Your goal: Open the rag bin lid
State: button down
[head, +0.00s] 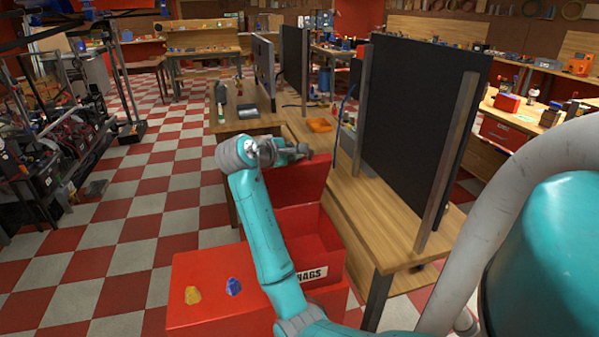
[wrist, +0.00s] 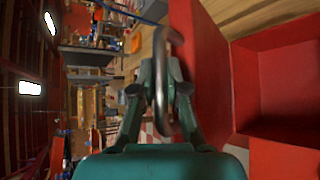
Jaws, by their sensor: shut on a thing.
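The red rag bin (head: 332,266) stands in front of me, with a white RAGS label (head: 311,273) on it. Its red lid (head: 308,183) stands raised, roughly upright, at the far side, and the inside of the bin shows. In the wrist view the lid (wrist: 200,75) is a red panel beside the open bin (wrist: 241,85). My gripper (head: 297,152) is at the top of the lid. In the wrist view my gripper (wrist: 160,92) is shut on the curved metal handle (wrist: 164,45) of the lid. The fingers partly hide the handle.
A yellow lump (head: 192,295) and a blue lump (head: 234,287) lie on a red surface (head: 200,265) left of the bin. A wooden bench (head: 375,215) with a dark upright panel (head: 420,130) stands close on the right.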

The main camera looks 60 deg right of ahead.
jog(key=w+d+r+n+g+y, duration=0.1)
jog(key=w+d+n+y, duration=0.1)
jog(key=w+d, duration=0.6)
jog(key=shift+d+r+g+y, duration=0.15)
jog(key=shift+d+g+y, duration=0.15)
jog(key=shift+d+y, duration=0.5)
jog(key=shift+w, duration=0.1)
jog(key=c, duration=1.2)
grip_release()
jog(key=shift+a, duration=0.1)
jog(key=v, duration=1.2)
jog(key=shift+w, duration=0.1)
